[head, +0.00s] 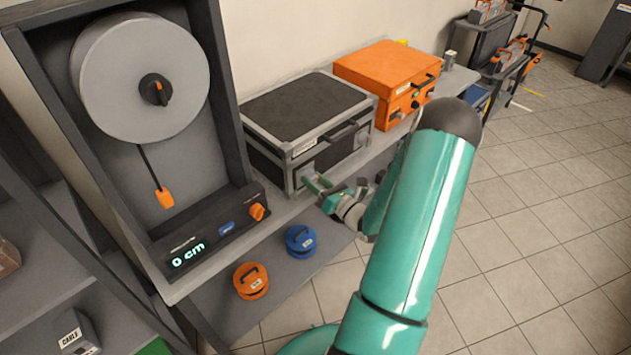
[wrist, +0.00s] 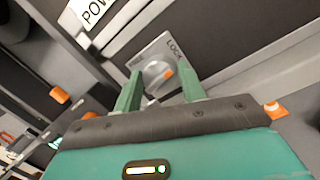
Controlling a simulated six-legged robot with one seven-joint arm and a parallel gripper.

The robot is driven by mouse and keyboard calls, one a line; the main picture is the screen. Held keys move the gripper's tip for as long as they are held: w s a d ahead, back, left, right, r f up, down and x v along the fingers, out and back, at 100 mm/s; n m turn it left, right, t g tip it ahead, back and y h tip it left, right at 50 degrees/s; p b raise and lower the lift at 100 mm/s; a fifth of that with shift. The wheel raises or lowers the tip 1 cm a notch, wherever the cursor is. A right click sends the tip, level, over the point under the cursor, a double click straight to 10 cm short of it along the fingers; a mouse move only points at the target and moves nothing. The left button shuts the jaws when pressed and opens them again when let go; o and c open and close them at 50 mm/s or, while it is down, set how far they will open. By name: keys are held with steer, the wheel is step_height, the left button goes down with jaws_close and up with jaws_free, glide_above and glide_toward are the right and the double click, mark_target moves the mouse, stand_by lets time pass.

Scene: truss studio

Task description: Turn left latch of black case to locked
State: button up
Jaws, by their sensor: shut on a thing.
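The black case (head: 310,112) with silver edges sits closed on the bench, its front facing my arm. My gripper (head: 315,184) is at the lower left of that front. In the wrist view, my gripper (wrist: 161,80) has its two green fingers on either side of the left latch (wrist: 154,76), a round grey knob on a pale plate, and is shut on it.
An orange case (head: 385,72) stands right of the black case. A large reel in a frame (head: 140,78), with a display reading 0 cm, stands to the left. Blue (head: 300,241) and orange (head: 251,281) discs lie on the lower shelf.

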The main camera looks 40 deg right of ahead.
steer(key=shift+m, duration=1)
steer(key=shift+h, duration=0.3)
steer(key=o, duration=1)
steer(key=shift+c, duration=0.2)
steer(key=shift+s, duration=0.15)
steer(key=s+f, duration=0.2)
steer(key=s, duration=1.1)
steer(key=shift+s+d, duration=0.15)
steer(key=shift+s, duration=0.1)
